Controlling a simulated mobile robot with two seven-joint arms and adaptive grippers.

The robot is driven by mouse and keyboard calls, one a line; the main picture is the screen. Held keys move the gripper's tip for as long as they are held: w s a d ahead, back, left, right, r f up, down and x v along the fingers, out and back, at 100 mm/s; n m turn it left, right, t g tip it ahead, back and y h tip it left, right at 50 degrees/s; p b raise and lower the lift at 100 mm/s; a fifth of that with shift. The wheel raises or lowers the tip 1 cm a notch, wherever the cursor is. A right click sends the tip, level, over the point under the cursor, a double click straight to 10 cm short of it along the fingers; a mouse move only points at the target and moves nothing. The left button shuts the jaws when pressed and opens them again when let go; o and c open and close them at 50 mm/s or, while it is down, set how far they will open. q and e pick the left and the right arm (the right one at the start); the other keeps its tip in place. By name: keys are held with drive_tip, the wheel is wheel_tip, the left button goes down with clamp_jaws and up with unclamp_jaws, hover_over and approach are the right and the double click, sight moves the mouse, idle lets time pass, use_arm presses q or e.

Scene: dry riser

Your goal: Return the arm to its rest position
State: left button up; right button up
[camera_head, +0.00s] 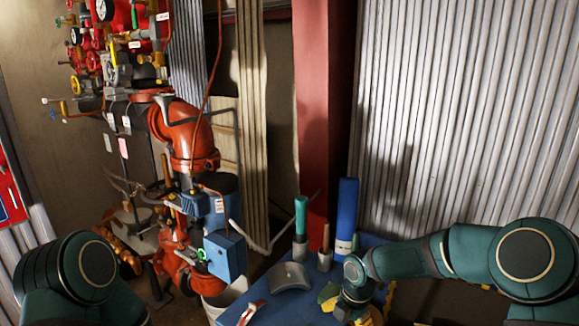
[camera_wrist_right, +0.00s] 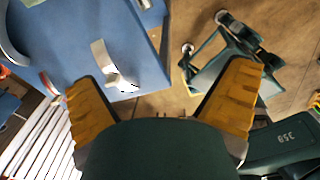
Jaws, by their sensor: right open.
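My right arm (camera_head: 405,260) comes in from the right of the head view and bends down over the right side of the blue table (camera_head: 275,303). Its gripper (camera_wrist_right: 160,100) shows in the right wrist view with its two yellow fingers spread wide, and nothing is between them. In the head view the right gripper is small and partly hidden by its own wrist. My left arm (camera_head: 70,275) shows at the lower left, but its gripper is out of view.
A grey curved piece (camera_head: 290,277), a teal cylinder (camera_head: 301,215) in a holder and a tall blue roll (camera_head: 347,210) are at the table. A white bucket (camera_head: 224,299) stands left of it. Red riser pipework (camera_head: 185,135) rises at left. Corrugated metal (camera_head: 465,110) closes the back right.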

drive_tip(key=s+a+f+m+y, duration=0.3)
drive_tip(key=s+a+f+m, duration=0.3)
drive_tip(key=s+f+m, duration=0.6)
drive_tip(key=s+d+f+m+t, duration=0.1)
drive_tip(key=s+f+m, duration=0.1)
drive_tip(key=s+m, duration=0.6)
drive_tip(key=shift+s+d+f+m, duration=0.2)
drive_tip(key=shift+s+d+m, duration=0.15)
drive_tip(key=shift+m, duration=3.55)
